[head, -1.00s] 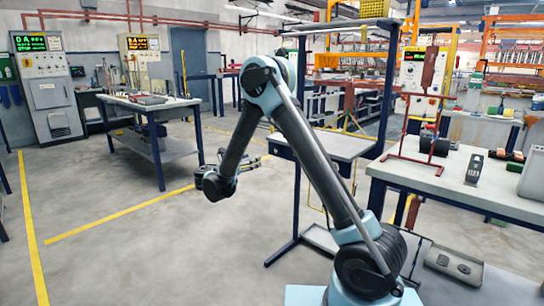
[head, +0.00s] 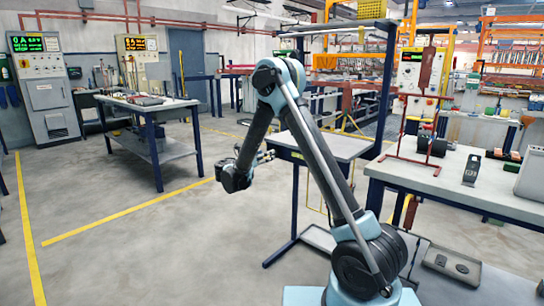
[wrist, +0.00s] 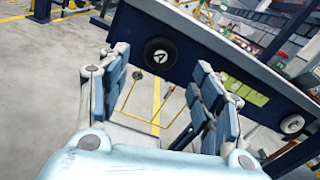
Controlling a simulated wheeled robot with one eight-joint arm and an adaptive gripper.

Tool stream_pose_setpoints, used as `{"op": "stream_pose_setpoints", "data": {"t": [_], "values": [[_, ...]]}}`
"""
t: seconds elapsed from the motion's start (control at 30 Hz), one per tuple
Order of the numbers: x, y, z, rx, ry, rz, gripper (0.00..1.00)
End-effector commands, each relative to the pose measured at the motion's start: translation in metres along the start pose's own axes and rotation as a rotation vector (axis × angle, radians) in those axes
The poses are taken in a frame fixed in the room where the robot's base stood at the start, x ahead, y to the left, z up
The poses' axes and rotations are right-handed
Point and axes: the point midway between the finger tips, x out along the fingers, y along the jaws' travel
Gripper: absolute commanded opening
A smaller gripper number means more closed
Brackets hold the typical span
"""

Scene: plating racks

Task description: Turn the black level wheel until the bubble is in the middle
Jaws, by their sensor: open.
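The black wheel (wrist: 159,52) is round with a white mark at its centre. It sits on the dark blue side of a table (wrist: 205,38) in the wrist view. My gripper (wrist: 160,66) is open and empty, its fingers spread to the left and right, with the wheel showing ahead between the fingertips, apart from them. A yellow-green strip (wrist: 247,92) is on the same side, right of the wheel and partly behind the right finger. I cannot make out a bubble. In the head view my gripper (head: 266,157) is at the near left of this table (head: 340,148); I cannot tell the wheel there.
A workbench (head: 450,185) with a red stand (head: 425,120) and dark items is at the right. Another table (head: 150,103) stands back left. The floor at left is clear.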

Motion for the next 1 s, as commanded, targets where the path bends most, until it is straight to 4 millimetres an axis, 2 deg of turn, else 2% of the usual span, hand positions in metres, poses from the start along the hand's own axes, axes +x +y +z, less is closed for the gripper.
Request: {"op": "stream_pose_setpoints", "data": {"t": [0.1, 0.3, 0.5, 0.77, 0.97, 1.0], "values": [[0.021, -0.001, 0.0, 0.0, 0.001, -0.003, 0.59], [0.045, 0.0, 0.0, 0.0, 0.0, -0.001, 0.59], [0.055, 0.0, 0.0, 0.0, 0.0, -0.001, 0.59], [0.056, 0.0, 0.0, 0.0, 0.0, 0.0, 0.59], [0.055, 0.0, 0.0, 0.0, 0.0, 0.0, 0.16], [0.055, 0.0, 0.0, 0.0, 0.0, 0.0, 0.15]]}}
